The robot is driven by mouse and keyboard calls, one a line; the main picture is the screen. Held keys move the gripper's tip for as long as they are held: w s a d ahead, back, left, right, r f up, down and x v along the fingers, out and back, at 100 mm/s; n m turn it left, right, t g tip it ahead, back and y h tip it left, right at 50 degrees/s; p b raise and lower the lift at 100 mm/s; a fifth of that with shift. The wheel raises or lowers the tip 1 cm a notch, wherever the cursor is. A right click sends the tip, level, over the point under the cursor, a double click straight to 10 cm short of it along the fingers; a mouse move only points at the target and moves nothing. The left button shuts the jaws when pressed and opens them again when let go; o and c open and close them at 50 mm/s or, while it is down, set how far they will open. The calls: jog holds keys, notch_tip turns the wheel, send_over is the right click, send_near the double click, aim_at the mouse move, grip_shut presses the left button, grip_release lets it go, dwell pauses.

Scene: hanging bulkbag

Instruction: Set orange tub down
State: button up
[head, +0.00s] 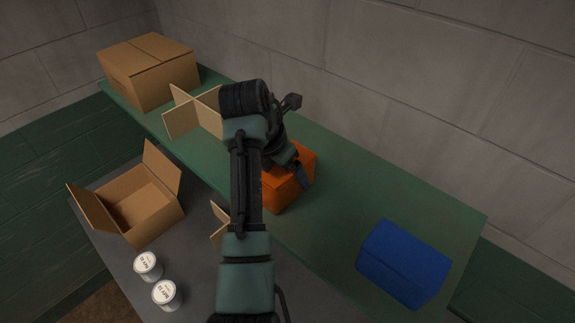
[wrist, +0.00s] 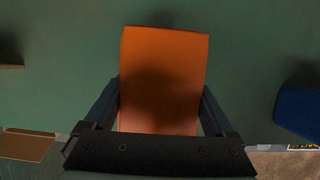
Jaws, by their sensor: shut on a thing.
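The orange tub (head: 287,187) is at the middle of the green table (head: 345,195) in the head view, partly hidden behind my arm. In the wrist view the tub (wrist: 165,75) fills the middle, with one finger along each side.
A blue tub (head: 405,262) stands at the table's right. A closed cardboard box (head: 150,75) and a crossed cardboard divider (head: 185,112) are at the left. An open box (head: 135,205) and two white cups (head: 148,266) sit on a grey surface in front.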

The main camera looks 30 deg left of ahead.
jog(key=shift+w+f, duration=0.1)
jog(key=shift+w, duration=0.05)
jog(key=o, duration=1.3)
jog(key=shift+f, duration=0.1)
jog(key=shift+s+a+r+b, duration=0.1)
jog(key=shift+s+r+b, duration=0.1)
jog(key=shift+r+b, duration=0.2)
jog(key=p+v, duration=0.1)
jog(key=v, duration=0.6)
jog(key=shift+w+r, duration=0.1)
jog(key=shift+w, duration=0.05)
jog(key=shift+s+a+r, duration=0.15)
jog(key=shift+s+r, duration=0.1)
jog(key=shift+r, duration=0.35)
jog(key=shift+s+r, duration=0.4)
jog(key=shift+r, duration=0.4)
jog(key=shift+s+r, duration=0.35)
jog(key=shift+r, duration=0.25)
